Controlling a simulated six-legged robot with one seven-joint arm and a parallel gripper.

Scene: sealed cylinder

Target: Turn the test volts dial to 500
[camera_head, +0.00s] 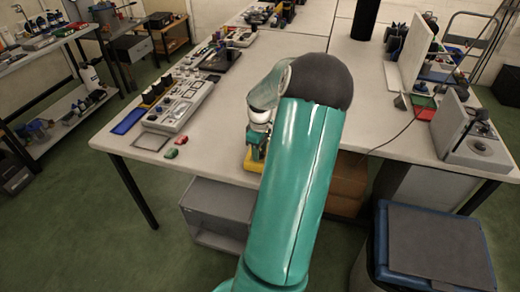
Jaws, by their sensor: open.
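My teal arm rises through the middle of the view and bends at a dark elbow. Its far end comes down near the table's front edge. My gripper (256,148) is small there and partly hidden by my own arm; its fingers are hard to make out. A small yellow thing (252,164) shows just below it at the table edge; I cannot tell what it is or whether they touch. I cannot make out a dial marked test volts or its setting. A grey panel unit (468,138) with a round part stands at the right of the table.
The pale table (215,142) has clear room left of my arm. A long grey instrument panel (180,103), a blue tray (129,122) and small red and green blocks (176,147) lie at left. A cable (395,138) crosses the right side. A blue bin (430,250) stands in front.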

